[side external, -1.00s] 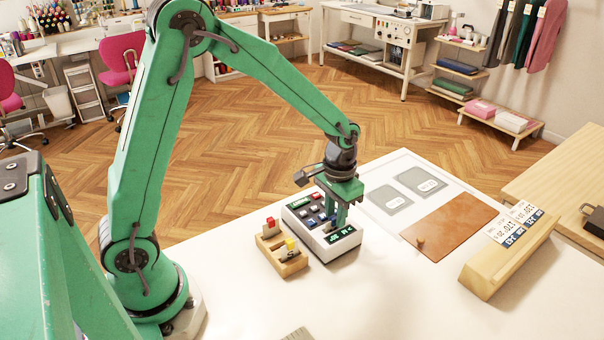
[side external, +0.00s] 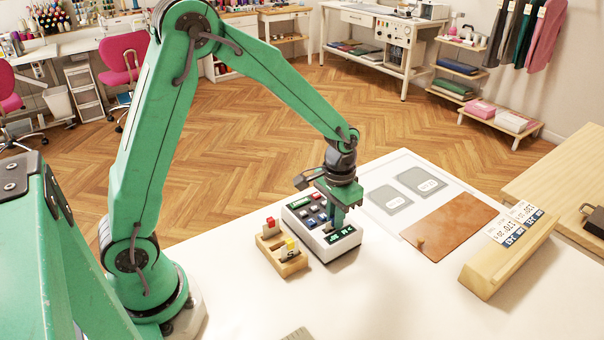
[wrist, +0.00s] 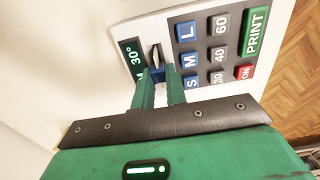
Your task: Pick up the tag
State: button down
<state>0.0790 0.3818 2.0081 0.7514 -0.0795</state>
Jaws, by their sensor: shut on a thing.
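A white label printer (side external: 300,203) with coloured buttons stands on the white table; it also shows in the wrist view (wrist: 200,75). My gripper (side external: 337,222) points down at the printer's front part, beside its dark display. In the wrist view my gripper's fingers (wrist: 157,78) are shut on the tag (wrist: 156,60), a thin piece with a blue and pale edge, at the printer's slot. The fingers hide most of the tag. I cannot tell whether it is clear of the slot.
A wooden holder (side external: 272,259) with red-topped and yellow-topped pieces stands close left of the printer. Right of it are grey panels (side external: 388,199), a brown mat (side external: 450,226) with a small peg, and a wooden block with printed labels (side external: 507,260). The front table is mostly clear.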

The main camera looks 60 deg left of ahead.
jog(key=shift+r, duration=0.1)
jog(key=shift+r, duration=0.85)
notch_tip(320, 180, up, 2)
jog(key=shift+r, duration=0.25)
jog(key=s+d+r, duration=0.6)
jog(key=d, duration=0.3)
jog(key=shift+s+d+r, duration=0.25)
jog(key=shift+s+r, duration=0.05)
jog(key=shift+s, duration=0.1)
jog(key=shift+r, duration=0.15)
